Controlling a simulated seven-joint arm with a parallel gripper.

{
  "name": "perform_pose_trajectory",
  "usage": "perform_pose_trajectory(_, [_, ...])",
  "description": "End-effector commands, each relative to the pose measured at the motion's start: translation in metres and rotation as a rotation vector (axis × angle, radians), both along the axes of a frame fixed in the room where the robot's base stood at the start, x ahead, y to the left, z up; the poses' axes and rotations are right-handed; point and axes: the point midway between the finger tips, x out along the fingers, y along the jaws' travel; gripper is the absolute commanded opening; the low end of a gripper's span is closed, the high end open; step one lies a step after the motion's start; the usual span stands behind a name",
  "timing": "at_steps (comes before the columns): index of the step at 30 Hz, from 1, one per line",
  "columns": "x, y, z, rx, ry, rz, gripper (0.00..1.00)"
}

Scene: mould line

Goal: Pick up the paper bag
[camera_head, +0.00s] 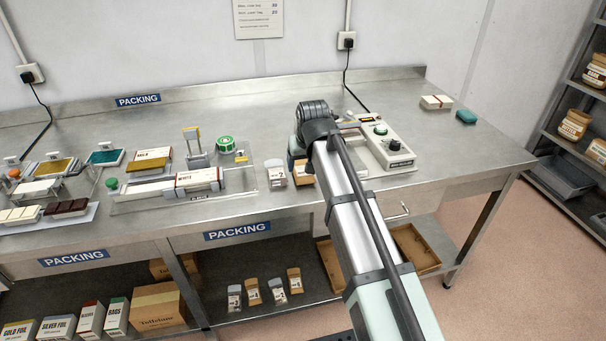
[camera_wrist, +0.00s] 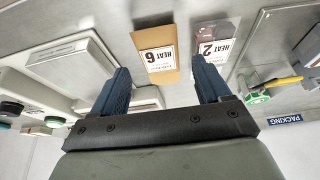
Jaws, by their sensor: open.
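The brown paper bag (camera_head: 303,180) stands on the steel bench, partly hidden by my arm in the head view. In the wrist view the same bag (camera_wrist: 152,76) shows a white label reading HEAT 6, upside down. A clear or silvery bag (camera_head: 275,176) labelled HEAT 2 stands close beside it, also in the wrist view (camera_wrist: 207,32). My gripper (camera_wrist: 160,68) is open with two blue fingers. The brown bag appears in the gap between them, ahead of the fingertips; contact cannot be told. In the head view my gripper is mostly hidden behind my wrist.
A white sealing machine (camera_head: 387,147) sits right of my arm. A green tape roll (camera_head: 225,144) and a clear fixture (camera_head: 240,186) are to the left. Several small bags (camera_head: 253,292) stand on the lower shelf. The bench's right side is mostly clear.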

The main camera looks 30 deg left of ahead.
Motion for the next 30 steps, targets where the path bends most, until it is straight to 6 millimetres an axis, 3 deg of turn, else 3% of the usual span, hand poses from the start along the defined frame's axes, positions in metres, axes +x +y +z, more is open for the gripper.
perform_pose_trajectory(8, [0.004, 0.003, -0.009, 0.001, -0.001, 0.0, 0.77])
perform_pose_trajectory(20, [0.019, 0.014, -0.049, 0.0, 0.0, 0.0, 0.77])
perform_pose_trajectory(27, [0.019, 0.015, -0.051, 0.001, -0.002, 0.001, 0.77])
perform_pose_trajectory(30, [0.019, 0.014, -0.051, 0.0, -0.001, 0.001, 0.69])
